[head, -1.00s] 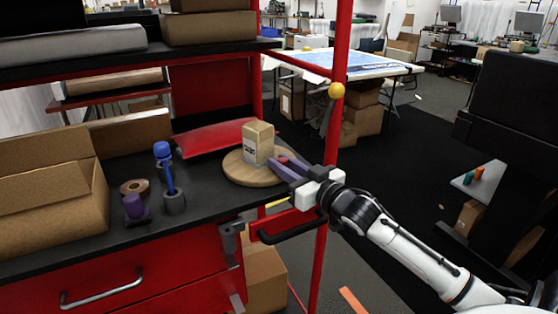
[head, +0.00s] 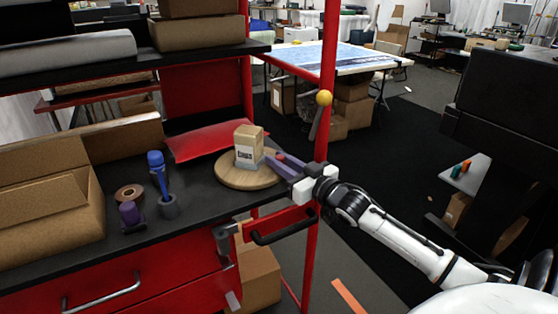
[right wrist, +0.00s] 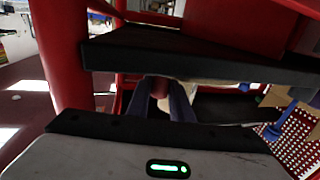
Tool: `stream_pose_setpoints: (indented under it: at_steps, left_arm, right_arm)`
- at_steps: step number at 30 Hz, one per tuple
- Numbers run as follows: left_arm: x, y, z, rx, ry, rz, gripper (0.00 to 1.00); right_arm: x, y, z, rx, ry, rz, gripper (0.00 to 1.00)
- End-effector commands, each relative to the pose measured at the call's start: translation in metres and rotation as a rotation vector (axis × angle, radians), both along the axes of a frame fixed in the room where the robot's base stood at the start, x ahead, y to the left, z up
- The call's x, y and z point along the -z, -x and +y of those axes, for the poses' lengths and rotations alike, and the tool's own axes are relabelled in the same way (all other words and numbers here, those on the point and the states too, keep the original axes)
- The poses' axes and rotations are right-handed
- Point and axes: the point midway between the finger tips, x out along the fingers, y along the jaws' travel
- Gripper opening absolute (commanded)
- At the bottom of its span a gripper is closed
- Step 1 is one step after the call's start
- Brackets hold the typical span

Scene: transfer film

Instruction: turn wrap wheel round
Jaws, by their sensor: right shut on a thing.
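The wrap wheel (head: 232,181) is a round wooden disc lying flat on the black bench top. A brown box (head: 249,147) with a white label stands upright on it. My right gripper (head: 277,163) reaches in from the right, its purple fingers at the right rim of the wheel beside the box. In the right wrist view the fingers (right wrist: 158,95) are closed around a reddish-brown knob (right wrist: 157,86). The bench edge hides much of the wheel there. My left gripper is not in view.
A red upright post (head: 324,120) stands just behind my right gripper. A purple stub (head: 131,214), a brown tape roll (head: 130,194) and a blue-topped tool (head: 156,165) stand left of the wheel. A large carton (head: 45,200) fills the left.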

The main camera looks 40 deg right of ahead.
Motion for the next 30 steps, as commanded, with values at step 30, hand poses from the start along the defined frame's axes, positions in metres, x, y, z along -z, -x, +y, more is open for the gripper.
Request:
stream_pose_setpoints:
  at_steps: [30]
  left_arm:
    - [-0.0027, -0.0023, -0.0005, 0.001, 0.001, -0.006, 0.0]
  right_arm:
    - [-0.0004, -0.0013, -0.0025, 0.001, 0.0, -0.001, 0.39]
